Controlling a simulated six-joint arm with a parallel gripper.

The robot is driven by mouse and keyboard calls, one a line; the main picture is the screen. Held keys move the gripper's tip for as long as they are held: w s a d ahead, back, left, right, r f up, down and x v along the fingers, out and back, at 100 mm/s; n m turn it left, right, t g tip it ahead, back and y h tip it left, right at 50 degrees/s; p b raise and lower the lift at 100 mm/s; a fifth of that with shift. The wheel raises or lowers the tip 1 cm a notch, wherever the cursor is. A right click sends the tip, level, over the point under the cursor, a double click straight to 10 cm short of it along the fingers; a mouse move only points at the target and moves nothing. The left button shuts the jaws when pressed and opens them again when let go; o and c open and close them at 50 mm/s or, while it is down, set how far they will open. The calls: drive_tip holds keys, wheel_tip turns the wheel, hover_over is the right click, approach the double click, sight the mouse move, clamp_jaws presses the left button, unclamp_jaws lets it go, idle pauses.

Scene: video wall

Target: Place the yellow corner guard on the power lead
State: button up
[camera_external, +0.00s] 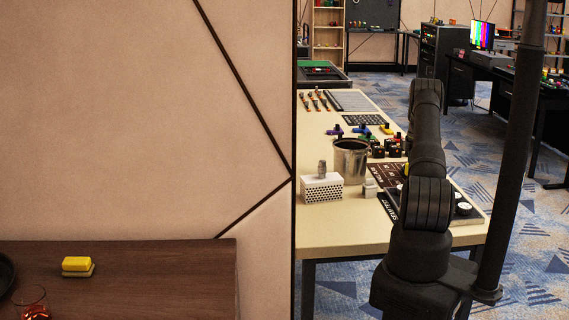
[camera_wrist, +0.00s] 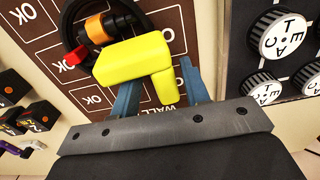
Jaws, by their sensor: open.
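The bright yellow corner guard (camera_wrist: 135,60) is in the wrist view, an angular piece with one leg reaching down between my blue fingers. My gripper (camera_wrist: 158,84) is open, with a finger on each side of that leg. The power lead (camera_wrist: 118,22) lies just beyond the guard, a black plug and looped cable with an orange band and a red end. The guard overlaps the lead's near side in the picture; I cannot tell whether they touch. In the external view my arm hides most of this spot; a small yellow patch shows beside it.
A brown board marked OK (camera_wrist: 30,45) lies under the lead. Black knobs (camera_wrist: 285,35) stand at the right and small black blocks (camera_wrist: 14,85) at the left. In the external view a metal pot (camera_external: 350,160) and a white perforated box (camera_external: 321,188) stand on the table.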

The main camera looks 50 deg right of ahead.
wheel_tip(320, 180, up, 12)
idle(0.4)
wheel_tip(320, 180, down, 12)
drive_tip(key=shift+r, duration=1.85)
